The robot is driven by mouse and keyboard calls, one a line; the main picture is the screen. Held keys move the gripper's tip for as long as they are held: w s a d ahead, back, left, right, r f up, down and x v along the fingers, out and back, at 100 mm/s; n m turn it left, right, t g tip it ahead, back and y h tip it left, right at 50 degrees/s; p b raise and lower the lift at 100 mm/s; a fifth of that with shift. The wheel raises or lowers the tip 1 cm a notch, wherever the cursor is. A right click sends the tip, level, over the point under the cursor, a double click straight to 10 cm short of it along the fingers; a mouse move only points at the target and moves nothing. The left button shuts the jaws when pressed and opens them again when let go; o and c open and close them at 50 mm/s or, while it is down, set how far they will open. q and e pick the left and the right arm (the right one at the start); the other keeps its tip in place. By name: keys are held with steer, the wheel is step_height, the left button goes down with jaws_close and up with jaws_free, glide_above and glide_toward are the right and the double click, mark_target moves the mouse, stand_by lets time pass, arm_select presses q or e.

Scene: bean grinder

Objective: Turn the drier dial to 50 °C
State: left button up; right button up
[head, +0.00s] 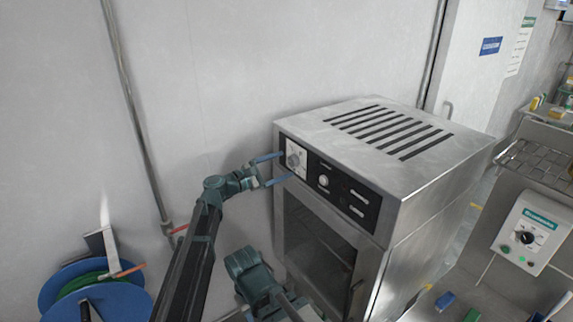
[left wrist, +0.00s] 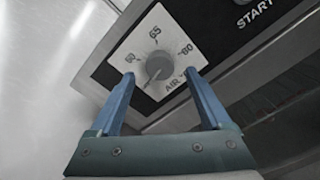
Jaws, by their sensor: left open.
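The drier (head: 400,150) is a steel cabinet with a black control panel on its front. Its dial (head: 293,160) is a round grey knob on a white plate at the panel's left end. In the left wrist view the dial (left wrist: 159,66) has a mark at its left that looks like 50 or 60, 65 at the top and 80 at the right. The knob's pointer seems to aim lower left, but is hard to read. My left gripper (head: 287,165) is open, its blue fingers on either side of the knob; contact is not clear. My right gripper's fingers do not show.
A second knob (head: 323,181) and slots sit right of the dial, above a glass door (head: 318,235). A wall is close on the left, with a pipe (head: 135,110) and a blue reel (head: 95,295). A white control box (head: 528,232) stands at right.

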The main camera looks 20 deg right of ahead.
mark_target(293, 161)
arm_select(q)
steer(key=shift+x, duration=1.25)
jaws_close()
steer(key=shift+m, duration=0.4)
steer(key=m, duration=0.5)
steer(key=shift+m, duration=0.4)
steer(key=m, duration=0.3)
steer(key=shift+m, duration=2)
steer(key=shift+s, duration=0.1)
